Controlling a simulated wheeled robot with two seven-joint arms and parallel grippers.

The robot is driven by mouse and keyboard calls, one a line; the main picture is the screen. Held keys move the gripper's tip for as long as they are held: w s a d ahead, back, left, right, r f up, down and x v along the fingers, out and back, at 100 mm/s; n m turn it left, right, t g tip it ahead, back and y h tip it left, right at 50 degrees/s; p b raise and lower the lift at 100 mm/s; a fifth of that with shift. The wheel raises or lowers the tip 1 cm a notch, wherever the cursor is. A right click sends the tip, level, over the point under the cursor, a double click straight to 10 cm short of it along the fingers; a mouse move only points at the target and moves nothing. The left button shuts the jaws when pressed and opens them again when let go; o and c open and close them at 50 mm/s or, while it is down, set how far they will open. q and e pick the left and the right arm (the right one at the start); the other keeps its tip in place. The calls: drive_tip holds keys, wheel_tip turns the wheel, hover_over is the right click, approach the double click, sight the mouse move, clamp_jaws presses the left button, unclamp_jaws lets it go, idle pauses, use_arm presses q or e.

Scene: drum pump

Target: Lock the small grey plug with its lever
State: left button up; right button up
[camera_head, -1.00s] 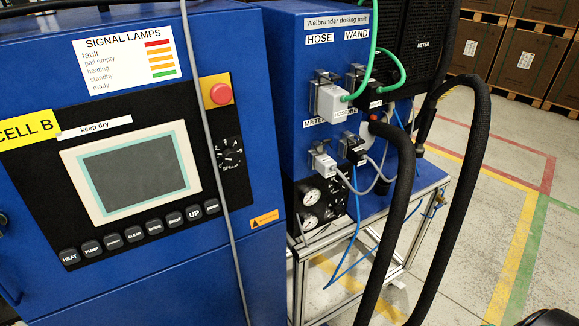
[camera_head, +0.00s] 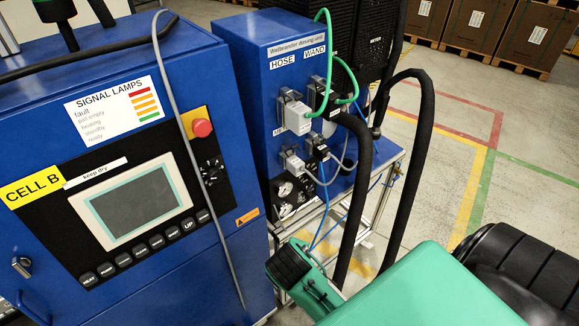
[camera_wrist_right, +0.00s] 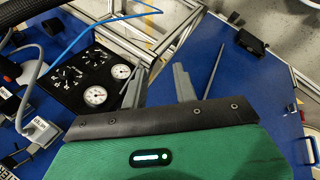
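The small grey plug (camera_head: 293,163) sits in the lower row on the side of the blue dosing unit, with a grey cable. Its metal lever bracket shows around it; whether the lever is locked is too small to tell. In the right wrist view the small grey plug (camera_wrist_right: 40,132) is at the left edge, with a metal lever part (camera_wrist_right: 14,158) beside it. My right gripper (camera_wrist_right: 160,76) is open and empty, its two grey fingers apart, to the right of the plug and the gauges. In the head view my green right arm comes in from below; its fingers are hidden. My left gripper is not in view.
A larger grey plug (camera_head: 298,118) sits above, and a black plug (camera_head: 320,147) is close on the right. Thick black hoses (camera_head: 362,190) and a blue tube (camera_wrist_right: 95,33) hang nearby. Pressure gauges (camera_wrist_right: 96,96) are beside the plug.

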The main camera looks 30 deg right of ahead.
drive_tip(key=w+r+n+h, duration=0.45)
drive_tip(key=w+r, duration=0.55)
drive_tip(key=r, duration=0.3)
drive_tip(key=n+h+p, duration=0.1)
drive_tip(key=n+h, duration=0.1)
drive_tip(key=h, duration=0.3)
approach(294, 147)
drive_tip(key=p+x, duration=0.4)
drive_tip(key=x, duration=0.2)
drive_tip(key=shift+w+d+p, duration=0.1)
drive_tip(key=shift+d+p, duration=0.25)
drive_tip(key=shift+x, duration=0.85)
drive_tip(key=shift+f, duration=0.15)
drive_tip(key=shift+c, duration=0.2)
clamp_jaws()
